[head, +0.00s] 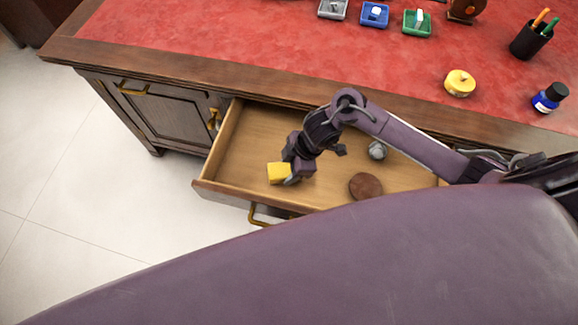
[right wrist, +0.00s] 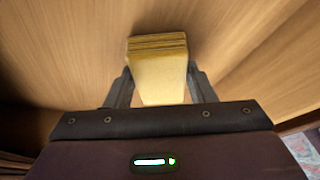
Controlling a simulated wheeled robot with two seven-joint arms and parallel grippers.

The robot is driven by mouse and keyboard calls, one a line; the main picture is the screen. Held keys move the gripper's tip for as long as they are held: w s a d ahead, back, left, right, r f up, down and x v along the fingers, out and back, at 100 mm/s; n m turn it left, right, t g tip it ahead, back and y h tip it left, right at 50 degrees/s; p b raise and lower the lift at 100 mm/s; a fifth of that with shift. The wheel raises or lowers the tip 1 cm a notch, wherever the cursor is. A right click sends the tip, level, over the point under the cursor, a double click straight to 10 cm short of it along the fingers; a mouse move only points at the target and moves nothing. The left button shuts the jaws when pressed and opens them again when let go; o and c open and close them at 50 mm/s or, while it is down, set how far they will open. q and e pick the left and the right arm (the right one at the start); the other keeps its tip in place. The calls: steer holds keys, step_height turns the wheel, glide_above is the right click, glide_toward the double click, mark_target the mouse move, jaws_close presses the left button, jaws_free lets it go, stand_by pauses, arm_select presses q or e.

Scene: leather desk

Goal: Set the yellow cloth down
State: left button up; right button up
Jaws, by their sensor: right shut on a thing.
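The yellow cloth (head: 278,173) is a small folded block in the head view, over the left part of the open drawer (head: 240,150). My right gripper (head: 293,177) is shut on it. In the right wrist view the cloth (right wrist: 158,75) sits between the two fingers of the gripper (right wrist: 160,88), with its layered far edge towards the drawer wood (right wrist: 70,50). I cannot tell whether the cloth touches the drawer floor. My left gripper is not in view.
In the drawer, a round brown object (head: 365,186) and a grey ball-like item (head: 377,150) lie right of the gripper.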

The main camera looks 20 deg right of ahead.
steer(key=shift+f, duration=0.15)
steer(key=o, duration=0.9)
steer(key=shift+o, duration=0.2)
steer(key=shift+d+r, duration=0.15)
steer(key=shift+r, duration=0.4)
steer(key=p+v, duration=0.2)
steer(key=v, duration=0.9)
steer(key=shift+r, duration=0.15)
